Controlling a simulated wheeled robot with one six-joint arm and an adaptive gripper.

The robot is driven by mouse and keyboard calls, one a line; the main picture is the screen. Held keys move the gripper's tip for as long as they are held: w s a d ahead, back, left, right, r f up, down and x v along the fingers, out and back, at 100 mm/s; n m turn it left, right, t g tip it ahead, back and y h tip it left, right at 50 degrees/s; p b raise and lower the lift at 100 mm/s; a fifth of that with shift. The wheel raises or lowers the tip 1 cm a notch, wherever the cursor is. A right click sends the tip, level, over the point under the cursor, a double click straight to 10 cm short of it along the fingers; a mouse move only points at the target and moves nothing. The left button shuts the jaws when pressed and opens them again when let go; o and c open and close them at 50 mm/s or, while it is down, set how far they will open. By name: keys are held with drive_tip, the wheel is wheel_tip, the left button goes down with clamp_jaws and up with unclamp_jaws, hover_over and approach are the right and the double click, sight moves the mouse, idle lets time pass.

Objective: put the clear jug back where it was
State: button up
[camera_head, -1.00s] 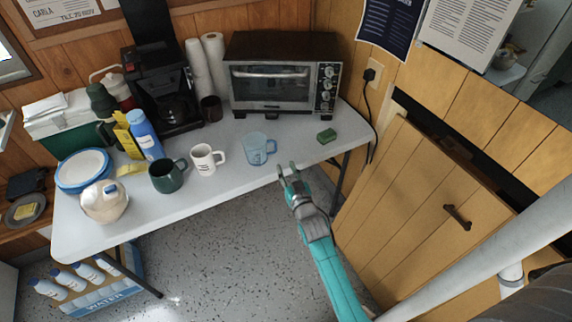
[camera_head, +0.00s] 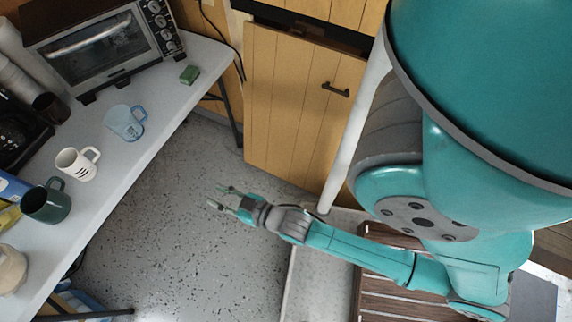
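The clear jug (camera_head: 125,122), bluish and see-through with a handle, stands upright on the white table (camera_head: 150,95) near its front edge. It is between the white mug and the green sponge. My gripper (camera_head: 222,196) is open and empty. It is out over the floor, to the right of and apart from the table and the jug.
A white mug (camera_head: 76,163), a dark green mug (camera_head: 46,202), a dark brown cup (camera_head: 51,107), a green sponge (camera_head: 190,74) and a toaster oven (camera_head: 105,45) are on the table. A wooden cabinet door (camera_head: 295,110) stands at the back. Speckled floor (camera_head: 150,240) is clear beside the table.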

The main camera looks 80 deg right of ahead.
drive_tip(key=s+a+r+n+y, duration=0.1)
drive_tip(key=s+a+r, duration=0.1)
drive_tip(key=s, duration=0.4)
drive_tip(key=s+a+r+g+y, duration=0.1)
drive_tip(key=s+a+r, duration=0.1)
drive_tip(key=s+r, duration=0.3)
drive_tip(key=s+a+r+n+y, duration=0.1)
drive_tip(key=s+a+r, duration=0.2)
drive_tip(key=s, duration=0.5)
drive_tip(key=shift+s+r+n+y, duration=0.15)
drive_tip(key=shift+r+n+y, duration=0.2)
drive_tip(key=shift+r, duration=0.2)
